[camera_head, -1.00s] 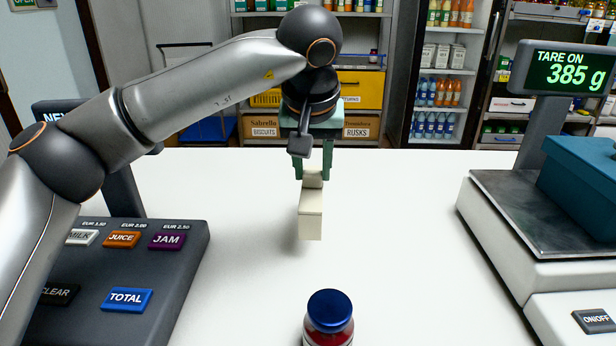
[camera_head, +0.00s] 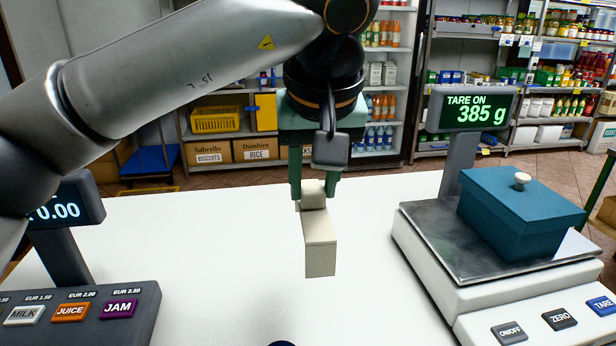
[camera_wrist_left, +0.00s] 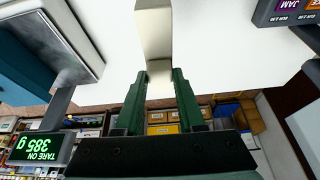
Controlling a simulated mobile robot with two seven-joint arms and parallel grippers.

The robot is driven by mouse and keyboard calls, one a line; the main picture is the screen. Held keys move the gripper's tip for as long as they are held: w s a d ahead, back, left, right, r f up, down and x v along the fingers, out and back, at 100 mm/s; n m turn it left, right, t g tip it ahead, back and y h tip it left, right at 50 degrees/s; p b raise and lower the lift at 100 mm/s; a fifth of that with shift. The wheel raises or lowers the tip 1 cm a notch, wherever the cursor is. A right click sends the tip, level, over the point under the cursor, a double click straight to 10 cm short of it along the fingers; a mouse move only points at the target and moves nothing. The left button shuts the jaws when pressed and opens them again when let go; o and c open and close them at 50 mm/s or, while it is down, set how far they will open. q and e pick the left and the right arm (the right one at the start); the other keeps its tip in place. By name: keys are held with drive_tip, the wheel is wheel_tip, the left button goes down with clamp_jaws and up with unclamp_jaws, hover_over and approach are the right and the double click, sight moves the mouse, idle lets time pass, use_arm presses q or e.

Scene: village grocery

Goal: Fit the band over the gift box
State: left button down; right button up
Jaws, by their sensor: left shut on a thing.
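The teal gift box (camera_head: 515,212) with a lid and a pale round knob sits on the metal plate of the scale (camera_head: 440,240) at the right. My left gripper (camera_head: 314,192) points down over the white counter and is shut on the upper part of a cream piece, which I take to be the band (camera_head: 320,248). The band hangs upright below the fingertips, left of the scale and apart from the box. I cannot tell whether it is hollow. The left wrist view shows the band (camera_wrist_left: 155,35) between the green fingers.
The scale's display (camera_head: 478,110) reads 385 g with TARE ON. A till keypad (camera_head: 85,318) with a display (camera_head: 62,212) stands at the left. The counter (camera_head: 220,260) between till and scale is clear.

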use_arm(q)
wheel_tip(320, 180, up, 5)
drive_tip(key=p, duration=0.4)
wheel_tip(320, 180, up, 4)
drive_tip(key=p, duration=0.4)
drive_tip(key=shift+f+p, duration=0.15)
drive_tip(key=shift+p, duration=0.15)
drive_tip(key=shift+r+p, duration=0.3)
drive_tip(key=shift+p, duration=0.05)
use_arm(e)
drive_tip(key=s+d+r+h, duration=0.1)
drive_tip(key=d+r, duration=0.2)
drive_tip(key=r, duration=0.3)
drive_tip(key=shift+s+d+r+m, duration=0.2)
drive_tip(key=shift+s+r+m, duration=0.1)
drive_tip(key=shift+s+m, duration=0.1)
drive_tip(key=shift+w, duration=0.2)
